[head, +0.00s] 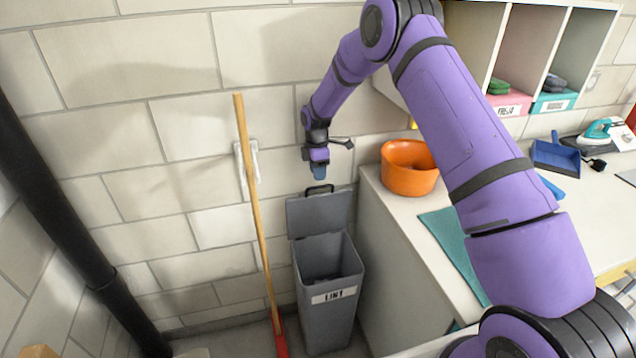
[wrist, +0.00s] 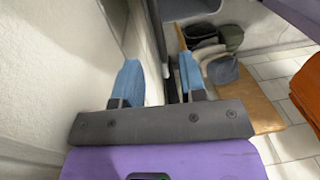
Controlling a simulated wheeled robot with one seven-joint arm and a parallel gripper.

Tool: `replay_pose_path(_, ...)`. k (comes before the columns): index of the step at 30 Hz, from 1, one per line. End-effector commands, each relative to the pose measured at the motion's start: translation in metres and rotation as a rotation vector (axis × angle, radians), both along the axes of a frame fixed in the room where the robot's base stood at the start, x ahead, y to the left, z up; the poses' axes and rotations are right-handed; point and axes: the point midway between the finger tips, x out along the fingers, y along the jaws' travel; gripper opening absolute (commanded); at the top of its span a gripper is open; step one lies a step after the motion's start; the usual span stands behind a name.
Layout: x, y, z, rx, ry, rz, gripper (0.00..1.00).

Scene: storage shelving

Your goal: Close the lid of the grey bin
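The grey bin (head: 330,318) stands on the floor between the wall and the white counter, with a label on its front. Its lid (head: 320,213) is open, raised upright at the back near the wall, with a dark handle (head: 319,189) at its top edge. My gripper (head: 319,172) is just above that handle, pointing down; I cannot tell whether it touches it. In the wrist view my gripper (wrist: 160,82) shows two blue fingertips apart, with no object clearly held between them. The lid is not clearly identifiable in the wrist view.
A wooden-handled broom (head: 258,220) leans on the wall left of the bin. A black pipe (head: 60,230) runs down at the left. An orange bowl (head: 408,180) sits on the counter (head: 400,235) right of the bin, near a teal mat (head: 452,245). Shelving stands behind.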

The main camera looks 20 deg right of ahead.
Motion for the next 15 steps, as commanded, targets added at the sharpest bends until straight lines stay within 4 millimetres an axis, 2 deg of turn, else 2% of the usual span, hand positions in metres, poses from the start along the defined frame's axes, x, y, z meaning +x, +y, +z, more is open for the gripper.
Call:
replay_pose_path(1, -0.001, 0.000, -0.010, 0.000, 0.002, 0.000, 0.38)
replay_pose_path(6, -0.003, 0.000, -0.031, 0.000, 0.001, -0.002, 0.38)
replay_pose_path(15, -0.004, 0.000, -0.043, 0.000, -0.001, -0.001, 0.38)
